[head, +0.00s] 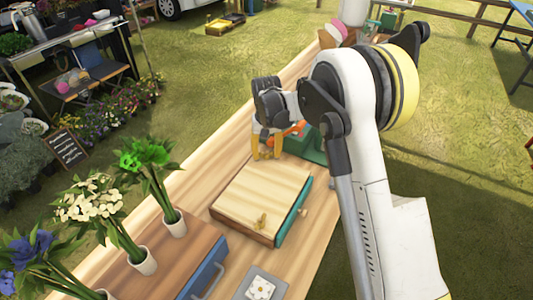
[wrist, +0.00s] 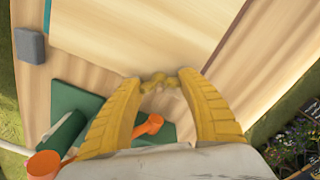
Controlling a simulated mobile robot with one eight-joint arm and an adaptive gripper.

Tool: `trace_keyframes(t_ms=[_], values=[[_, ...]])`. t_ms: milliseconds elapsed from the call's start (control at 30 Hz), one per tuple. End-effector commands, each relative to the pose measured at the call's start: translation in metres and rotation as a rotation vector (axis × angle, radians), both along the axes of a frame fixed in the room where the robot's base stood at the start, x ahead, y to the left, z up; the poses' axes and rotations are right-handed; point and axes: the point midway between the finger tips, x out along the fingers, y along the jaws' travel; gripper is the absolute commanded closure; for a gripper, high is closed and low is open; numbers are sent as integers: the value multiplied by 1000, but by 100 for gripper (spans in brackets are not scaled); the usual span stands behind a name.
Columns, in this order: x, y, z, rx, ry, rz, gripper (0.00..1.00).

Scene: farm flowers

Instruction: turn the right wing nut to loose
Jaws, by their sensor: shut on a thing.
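A flower press with a pale wooden top (head: 262,195) lies on the wooden table. One brass wing nut (head: 261,221) stands free at its near edge in the head view. My gripper (head: 266,155) is at the press's far end, fingers pointing down. In the wrist view, my yellow fingertips (wrist: 164,84) are closed about a second brass wing nut (wrist: 160,80) at the edge of the pale board (wrist: 150,35). The fingers cover its sides, and its turned angle is hard to read. In the head view this nut is hidden behind my gripper.
An orange-handled tool (wrist: 148,126) and a green item (head: 305,146) lie close beside my gripper. Potted flowers (head: 173,222) and a wooden box with a blue front (head: 208,265) stand at the near left. A grey flower tile (head: 262,288) lies near the front.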

Motion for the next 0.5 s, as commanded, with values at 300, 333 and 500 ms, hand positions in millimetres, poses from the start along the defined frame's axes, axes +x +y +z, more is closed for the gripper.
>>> trace_keyframes(t_ms=[300, 333, 500], values=[[0, 0, 0, 0, 1, 297, 84], [0, 0, 0, 0, 1, 326, 84], [0, 0, 0, 0, 1, 486, 84]])
